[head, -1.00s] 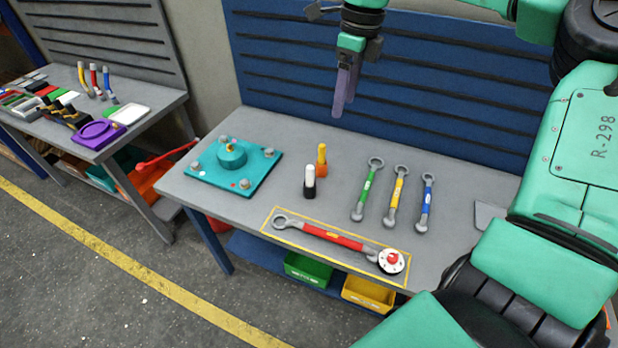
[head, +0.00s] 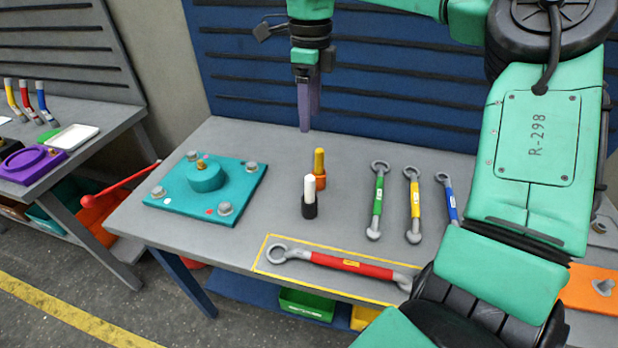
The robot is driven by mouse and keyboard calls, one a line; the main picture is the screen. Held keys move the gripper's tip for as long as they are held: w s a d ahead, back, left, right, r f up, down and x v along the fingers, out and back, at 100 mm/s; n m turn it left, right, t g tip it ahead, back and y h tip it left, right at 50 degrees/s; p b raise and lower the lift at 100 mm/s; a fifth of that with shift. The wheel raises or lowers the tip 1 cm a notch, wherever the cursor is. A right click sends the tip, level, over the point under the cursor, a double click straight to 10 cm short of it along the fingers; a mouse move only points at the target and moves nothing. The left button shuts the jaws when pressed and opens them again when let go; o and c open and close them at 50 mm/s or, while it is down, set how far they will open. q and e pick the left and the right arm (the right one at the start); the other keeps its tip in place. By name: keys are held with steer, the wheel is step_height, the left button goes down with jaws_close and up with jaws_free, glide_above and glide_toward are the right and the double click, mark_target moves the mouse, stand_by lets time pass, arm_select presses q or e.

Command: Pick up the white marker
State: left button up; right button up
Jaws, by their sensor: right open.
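The white marker (head: 310,193) stands upright on the grey workbench, with a white upper part and a black base. An orange marker with a yellow top (head: 320,169) stands upright just behind it and slightly right. My right gripper (head: 307,118) points down, open and empty, above the back of the bench. It is apart from both markers, behind and above them in the picture. My left gripper is not in view.
A teal plate (head: 240,190) with bolts lies left. Green (head: 378,205), yellow (head: 414,205) and blue (head: 450,203) wrenches lie right. A red wrench (head: 345,264) lies in a yellow outline at the front. A blue slatted panel (head: 400,95) rises behind.

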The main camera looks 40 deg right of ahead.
steer(key=b, duration=0.6)
glide_above(310, 189)
steer(key=w, duration=0.1)
steer(key=f, duration=0.8)
steer(key=shift+d+f, duration=0.25)
steer(key=shift+f, duration=0.2)
step_height(310, 189, down, 13)
steer(key=p, duration=0.4)
steer(key=shift+d+f, duration=0.15)
steer(key=shift+f, duration=0.15)
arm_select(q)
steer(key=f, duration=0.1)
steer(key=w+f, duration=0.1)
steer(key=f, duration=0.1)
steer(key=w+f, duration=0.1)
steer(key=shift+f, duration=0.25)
arm_select(e)
jaws_close()
